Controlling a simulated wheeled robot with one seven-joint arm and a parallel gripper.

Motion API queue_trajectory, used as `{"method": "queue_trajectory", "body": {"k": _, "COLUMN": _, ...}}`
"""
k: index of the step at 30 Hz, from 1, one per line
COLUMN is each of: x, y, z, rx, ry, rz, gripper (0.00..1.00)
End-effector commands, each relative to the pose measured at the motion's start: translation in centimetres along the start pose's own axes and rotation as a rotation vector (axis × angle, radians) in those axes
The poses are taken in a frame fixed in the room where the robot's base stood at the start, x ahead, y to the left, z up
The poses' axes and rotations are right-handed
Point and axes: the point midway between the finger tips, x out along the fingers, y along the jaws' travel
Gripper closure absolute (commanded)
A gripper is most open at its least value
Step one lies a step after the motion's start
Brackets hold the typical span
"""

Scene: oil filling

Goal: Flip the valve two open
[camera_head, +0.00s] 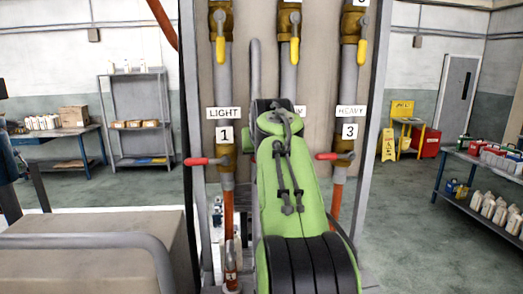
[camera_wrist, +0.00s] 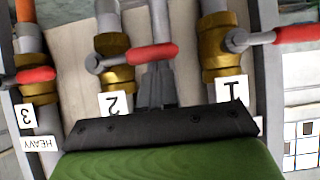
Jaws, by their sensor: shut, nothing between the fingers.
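Valve two is a brass valve (camera_wrist: 113,62) on the middle pipe in the wrist view, with the "2" label (camera_wrist: 116,104) beside it. Its red handle (camera_wrist: 152,53) sticks out sideways, to the right in that upside-down picture, across the pipe's line. My gripper (camera_wrist: 156,78) is shut and empty; its dark fingertips point at the panel, just below the red handle in the picture. I cannot tell whether they touch the handle. In the head view my green arm hides valve two and the gripper.
Valve one (camera_head: 226,155) and valve three (camera_head: 343,157), with red sideways handles, stand on either side of my arm. Yellow-handled valves (camera_head: 295,46) sit higher on the pipes. A grey frame post (camera_head: 375,110) borders the panel. Shelves with bottles (camera_head: 495,180) stand at the right.

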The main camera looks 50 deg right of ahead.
Motion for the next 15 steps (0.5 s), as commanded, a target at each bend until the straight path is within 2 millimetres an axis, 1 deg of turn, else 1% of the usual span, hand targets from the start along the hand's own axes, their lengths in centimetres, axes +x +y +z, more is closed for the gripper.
{"method": "queue_trajectory", "body": {"k": 15, "x": 0.52, "y": -0.37, "z": 0.78, "rx": -0.080, "ry": -0.001, "rz": 0.050, "gripper": 1.00}}
